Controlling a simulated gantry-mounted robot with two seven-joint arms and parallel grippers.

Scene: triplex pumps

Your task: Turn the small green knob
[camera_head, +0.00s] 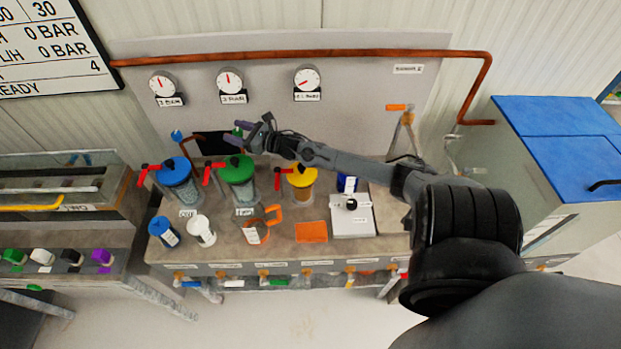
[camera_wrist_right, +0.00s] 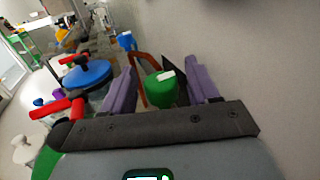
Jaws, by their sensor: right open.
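The small green knob (camera_wrist_right: 161,90) has a pale mark on top and shows between the two purple fingers of my right gripper (camera_wrist_right: 165,88) in the right wrist view. The fingers are open, one on each side of the knob, with visible gaps. In the head view, my right gripper (camera_head: 241,130) is by the back panel, above the green-lidded jar (camera_head: 237,168). Only a small bit of the green knob (camera_head: 238,131) shows there, mostly hidden by the fingers. My left gripper is not in view.
A small blue knob (camera_head: 176,135) is left of the gripper. Blue-lidded (camera_head: 173,170) and yellow-lidded (camera_head: 301,175) jars with red handles stand beside the green one. Gauges (camera_head: 230,79) and a copper pipe (camera_head: 350,54) are on the panel above. An orange-handled jug (camera_head: 254,232) stands in front.

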